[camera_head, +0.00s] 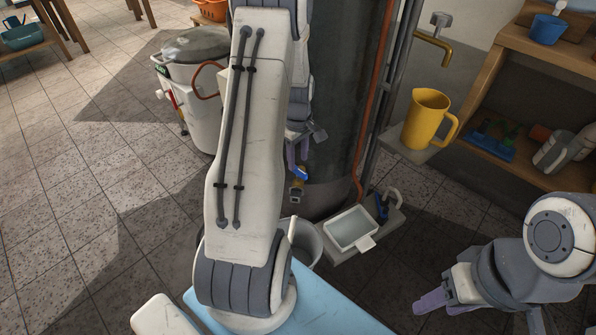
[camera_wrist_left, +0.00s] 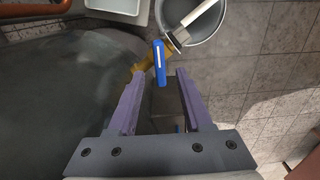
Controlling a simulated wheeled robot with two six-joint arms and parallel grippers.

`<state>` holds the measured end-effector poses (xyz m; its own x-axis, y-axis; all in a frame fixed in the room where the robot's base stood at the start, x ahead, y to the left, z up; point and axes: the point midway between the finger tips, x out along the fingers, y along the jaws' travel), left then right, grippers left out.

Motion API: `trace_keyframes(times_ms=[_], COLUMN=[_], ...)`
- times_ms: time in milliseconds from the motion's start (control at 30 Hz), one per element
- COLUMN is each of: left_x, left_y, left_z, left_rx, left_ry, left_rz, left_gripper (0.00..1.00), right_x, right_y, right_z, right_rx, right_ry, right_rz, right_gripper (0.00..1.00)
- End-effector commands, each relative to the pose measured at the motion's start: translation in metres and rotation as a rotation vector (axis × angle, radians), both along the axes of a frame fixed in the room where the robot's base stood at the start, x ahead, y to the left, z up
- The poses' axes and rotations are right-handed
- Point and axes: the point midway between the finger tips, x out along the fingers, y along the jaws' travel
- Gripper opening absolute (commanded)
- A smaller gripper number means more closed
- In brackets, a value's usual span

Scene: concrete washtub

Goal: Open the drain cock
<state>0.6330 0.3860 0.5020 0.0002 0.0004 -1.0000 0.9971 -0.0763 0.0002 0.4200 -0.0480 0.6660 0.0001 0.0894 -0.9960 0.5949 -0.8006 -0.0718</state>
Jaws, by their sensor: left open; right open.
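The drain cock is low on the dark grey tank. In the head view its blue handle (camera_head: 302,174) and brass body (camera_head: 297,190) show just below my left gripper (camera_head: 297,166). In the left wrist view the blue lever (camera_wrist_left: 159,62) stands out from the brass body (camera_wrist_left: 144,66). There my left gripper (camera_wrist_left: 160,80) is open, with its purple fingers on either side of the lever's lower end. I cannot tell whether either finger touches it. My left arm hides part of the tank. My right gripper (camera_head: 434,303) is open and empty at the lower right.
A grey bucket (camera_wrist_left: 224,40) with a white-handled item (camera_wrist_left: 201,12) is by the cock. A white tray (camera_head: 351,229) lies on a low slab. A yellow jug (camera_head: 428,118) stands on a ledge, near a wooden shelf (camera_head: 540,47). Tiled floor is open at left.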

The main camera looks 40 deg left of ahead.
Motion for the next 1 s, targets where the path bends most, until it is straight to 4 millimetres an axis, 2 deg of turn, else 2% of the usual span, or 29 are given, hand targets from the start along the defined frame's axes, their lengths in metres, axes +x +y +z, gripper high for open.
trace_keyframes(times_ms=[33,200,600,667,733,767,1000], left_x=[-0.001,0.000,0.000,0.000,0.000,0.000,0.000], left_y=[-0.001,-0.001,0.000,0.000,0.000,0.000,-0.001], left_z=[-0.014,-0.034,-0.039,-0.039,-0.039,-0.039,-0.039], left_rx=[-0.002,-0.001,0.000,0.000,0.000,0.000,-0.001], left_ry=[0.003,0.002,0.000,0.000,0.000,0.000,0.001], left_rz=[-0.001,-0.001,-0.002,-0.002,-0.002,-0.002,-0.008], left_gripper=[0.50,0.50,0.50,0.31,0.04,0.00,0.00], right_x=[0.000,0.000,0.000,0.000,0.000,0.000,0.000], right_y=[0.000,0.000,0.000,0.000,0.000,0.000,0.000], right_z=[-0.008,-0.016,-0.017,-0.017,-0.017,-0.017,-0.016], right_rx=[0.000,0.000,0.000,0.000,0.000,0.000,0.000], right_ry=[0.000,0.000,0.000,0.000,0.000,0.000,0.000], right_rz=[0.000,0.000,0.000,0.000,0.000,0.000,0.000], right_gripper=[0.51,0.51,0.51,0.51,0.51,0.51,0.51])
